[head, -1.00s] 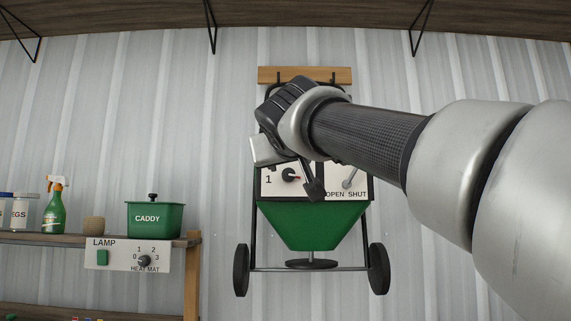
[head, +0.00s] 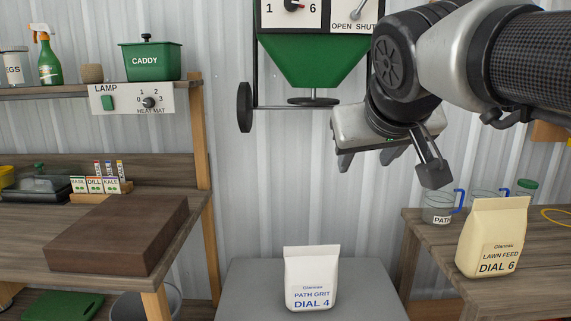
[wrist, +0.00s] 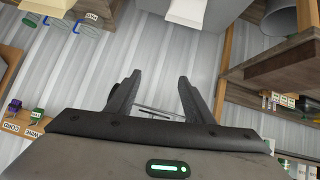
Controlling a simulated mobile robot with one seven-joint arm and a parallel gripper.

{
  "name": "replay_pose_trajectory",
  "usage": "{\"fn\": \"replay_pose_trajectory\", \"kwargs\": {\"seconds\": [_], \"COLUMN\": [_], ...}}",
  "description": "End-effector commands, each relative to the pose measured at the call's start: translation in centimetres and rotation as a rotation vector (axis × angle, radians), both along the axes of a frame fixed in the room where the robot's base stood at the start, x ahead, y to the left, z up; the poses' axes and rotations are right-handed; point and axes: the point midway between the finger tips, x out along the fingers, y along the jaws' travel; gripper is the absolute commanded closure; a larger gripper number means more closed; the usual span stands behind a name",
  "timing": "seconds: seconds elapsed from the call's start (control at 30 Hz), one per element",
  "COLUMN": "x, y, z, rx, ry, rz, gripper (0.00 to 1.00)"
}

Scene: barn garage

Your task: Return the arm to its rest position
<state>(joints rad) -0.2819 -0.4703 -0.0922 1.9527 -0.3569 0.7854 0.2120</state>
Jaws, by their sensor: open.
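My gripper (head: 368,161) hangs at the upper right of the head view, fingers pointing down. It is open, with nothing between the fingers. The wrist view shows both fingers (wrist: 158,80) spread apart, with the ribbed wall beyond. My arm is bent and comes in from the right edge of the head view. The gripper is to the right of the green spreader hopper (head: 311,62) and above the grey stand, apart from both. My arm hides the right part of the spreader.
A PATH GRIT bag (head: 311,282) stands on the grey stand (head: 250,290). A LAWN FEED bag (head: 492,240) and jugs (head: 437,208) are on the right table (head: 418,225). A left bench (head: 25,225) carries a brown block (head: 120,235); a CADDY (head: 150,62) sits above.

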Motion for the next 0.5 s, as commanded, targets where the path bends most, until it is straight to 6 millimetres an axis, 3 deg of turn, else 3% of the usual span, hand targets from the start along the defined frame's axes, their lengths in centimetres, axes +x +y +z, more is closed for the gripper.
{"fn": "replay_pose_trajectory", "kwargs": {"seconds": [0.03, 0.1, 0.4, 0.47, 0.5], "x": [-2.4, -5.1, -15.2, -16.9, -16.4], "y": [-0.8, -1.2, -1.2, -1.0, -0.9], "z": [-3.2, -7.1, -19.8, -21.4, -18.1], "rx": [0.015, 0.034, 0.127, 0.146, 0.142], "ry": [0.064, 0.141, 0.392, 0.429, 0.419], "rz": [-0.015, -0.023, -0.062, -0.069, -0.063], "gripper": [0.52, 0.52, 0.52, 0.52, 0.52]}}
